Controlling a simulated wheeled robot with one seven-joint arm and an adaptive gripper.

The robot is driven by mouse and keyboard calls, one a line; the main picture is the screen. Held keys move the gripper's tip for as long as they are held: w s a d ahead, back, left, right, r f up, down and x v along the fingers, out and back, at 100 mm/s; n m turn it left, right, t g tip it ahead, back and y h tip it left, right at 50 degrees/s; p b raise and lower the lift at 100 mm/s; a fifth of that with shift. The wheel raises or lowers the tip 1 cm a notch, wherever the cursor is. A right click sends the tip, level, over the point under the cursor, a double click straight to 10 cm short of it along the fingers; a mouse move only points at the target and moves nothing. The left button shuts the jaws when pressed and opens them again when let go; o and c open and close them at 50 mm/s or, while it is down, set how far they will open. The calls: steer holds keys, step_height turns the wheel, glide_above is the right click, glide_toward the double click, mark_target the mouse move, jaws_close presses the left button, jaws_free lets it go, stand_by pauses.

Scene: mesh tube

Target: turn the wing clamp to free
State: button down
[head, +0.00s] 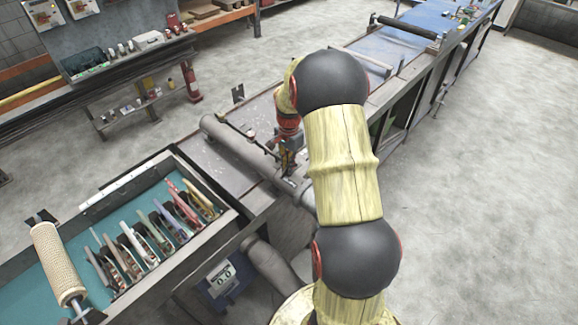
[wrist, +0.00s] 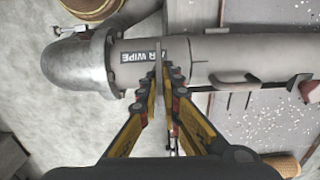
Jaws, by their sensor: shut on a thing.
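My gripper (wrist: 160,80) is at the grey mesh tube (wrist: 255,62), seen from above in the wrist view. Its two yellow and black fingers are closed on the thin grey wing of the clamp (wrist: 158,57), beside the "AIR WIPE" label (wrist: 138,56). The fingers hide most of the wing and its base. In the head view my gripper (head: 288,160) is low over the right part of the tube (head: 235,143). My arm and the gripper hide the clamp there.
A grey elbow (wrist: 75,62) closes the tube's left end in the wrist view. In the head view a teal-lined tray (head: 90,220) with several tools and a roller (head: 57,262) stand left.

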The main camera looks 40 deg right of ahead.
steer(key=c, duration=2)
jaws_free()
steer(key=shift+r, duration=0.1)
step_height(320, 180, up, 12)
